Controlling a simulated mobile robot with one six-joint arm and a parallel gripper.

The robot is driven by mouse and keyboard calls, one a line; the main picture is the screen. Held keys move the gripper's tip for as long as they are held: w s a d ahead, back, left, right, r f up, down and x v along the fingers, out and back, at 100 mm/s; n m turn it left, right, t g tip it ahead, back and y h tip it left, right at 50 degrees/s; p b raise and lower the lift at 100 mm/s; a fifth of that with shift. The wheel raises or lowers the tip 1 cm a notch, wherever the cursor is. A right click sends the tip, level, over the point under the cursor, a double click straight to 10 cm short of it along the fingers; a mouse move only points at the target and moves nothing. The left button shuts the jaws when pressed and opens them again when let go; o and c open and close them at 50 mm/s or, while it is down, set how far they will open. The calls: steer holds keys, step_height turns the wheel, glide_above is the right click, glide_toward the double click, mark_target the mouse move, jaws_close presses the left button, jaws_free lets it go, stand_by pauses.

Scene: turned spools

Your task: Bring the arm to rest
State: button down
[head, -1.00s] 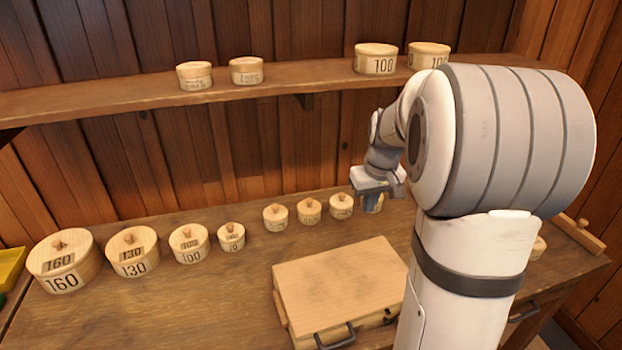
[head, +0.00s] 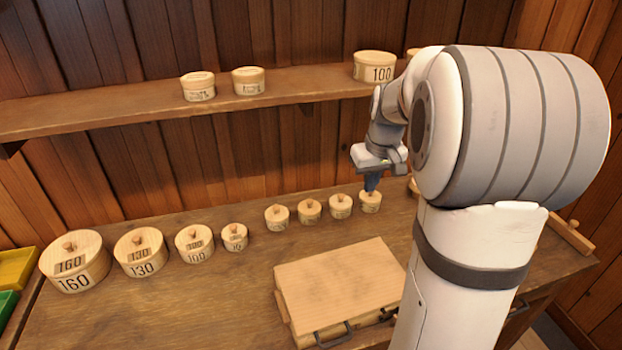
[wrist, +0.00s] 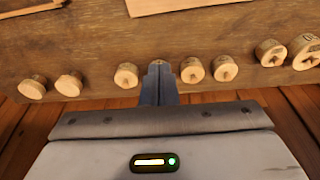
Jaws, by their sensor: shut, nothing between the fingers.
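My gripper (head: 372,183) is shut with nothing between its fingers. In the head view it points down just above a small lidded wooden spool (head: 370,202) at the right end of a row of small ones; I cannot tell whether it touches the knob. In the wrist view the closed fingers (wrist: 159,72) show among the row of small spools, with one small spool (wrist: 127,75) left of them and another (wrist: 192,70) right of them. My arm hides part of the table's right side in the head view.
Larger spools marked 160 (head: 75,262), 130 (head: 141,252) and 100 (head: 194,245) stand at the left. A wooden case (head: 340,285) lies in front. A shelf (head: 130,118) with several round boxes runs behind. Yellow and green bins (head: 15,268) sit at the left edge.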

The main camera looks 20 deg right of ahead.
steer(key=shift+r, duration=0.2)
steer(key=s+a, duration=0.7)
steer(key=s, duration=0.3)
steer(key=s+a+t, duration=0.1)
steer(key=s+a, duration=0.7)
steer(key=s, duration=0.2)
steer(key=shift+s+f, duration=0.2)
steer(key=shift+s, duration=0.15)
